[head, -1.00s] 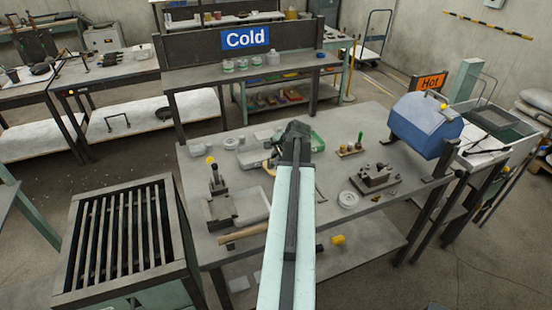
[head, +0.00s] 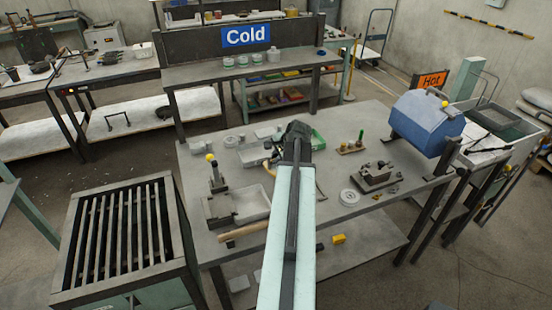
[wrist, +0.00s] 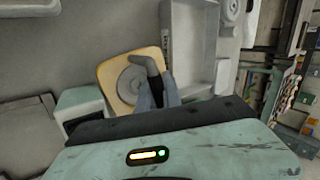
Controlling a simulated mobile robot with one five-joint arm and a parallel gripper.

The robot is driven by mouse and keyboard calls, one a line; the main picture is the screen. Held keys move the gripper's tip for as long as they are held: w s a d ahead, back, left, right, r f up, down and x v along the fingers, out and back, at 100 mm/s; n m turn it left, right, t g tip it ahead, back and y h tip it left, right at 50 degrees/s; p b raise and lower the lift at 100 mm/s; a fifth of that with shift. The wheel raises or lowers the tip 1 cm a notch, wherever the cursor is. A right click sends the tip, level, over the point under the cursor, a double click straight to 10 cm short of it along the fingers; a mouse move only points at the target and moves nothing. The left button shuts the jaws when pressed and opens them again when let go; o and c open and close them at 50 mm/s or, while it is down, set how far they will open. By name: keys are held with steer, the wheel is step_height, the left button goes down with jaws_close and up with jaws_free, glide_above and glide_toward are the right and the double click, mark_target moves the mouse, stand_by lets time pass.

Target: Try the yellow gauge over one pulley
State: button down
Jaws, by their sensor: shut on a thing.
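The yellow gauge (wrist: 106,75) shows in the wrist view as a flat, rounded, tan-yellow square. A round grey disc (wrist: 128,88), perhaps a pulley, appears within its outline; I cannot tell whether the gauge is around it or above it. My gripper (wrist: 157,84) is shut at the gauge's right side, where a bent grey piece (wrist: 146,62) crosses it. The exact grip is partly hidden. In the head view my arm hides most of the gripper (head: 298,130), and a yellowish bit (head: 267,168) shows beside it. Another round pale disc (head: 349,198) lies on the bench, right of my arm.
A shallow grey tray (wrist: 208,40) lies right beside the gauge in the wrist view. On the bench stand a yellow-knobbed post (head: 213,170), a dark fixture (head: 376,176) and a blue hooded box (head: 425,125). A slatted grate (head: 120,235) stands at left.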

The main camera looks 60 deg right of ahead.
steer(key=c, duration=1.4)
jaws_free()
steer(key=shift+c, duration=0.2)
steer(key=shift+s, duration=0.1)
steer(key=p+v, duration=0.6)
steer(key=v, duration=0.1)
steer(key=shift+r+p, duration=0.3)
steer(key=shift+r, duration=0.05)
steer(key=shift+a, duration=0.15)
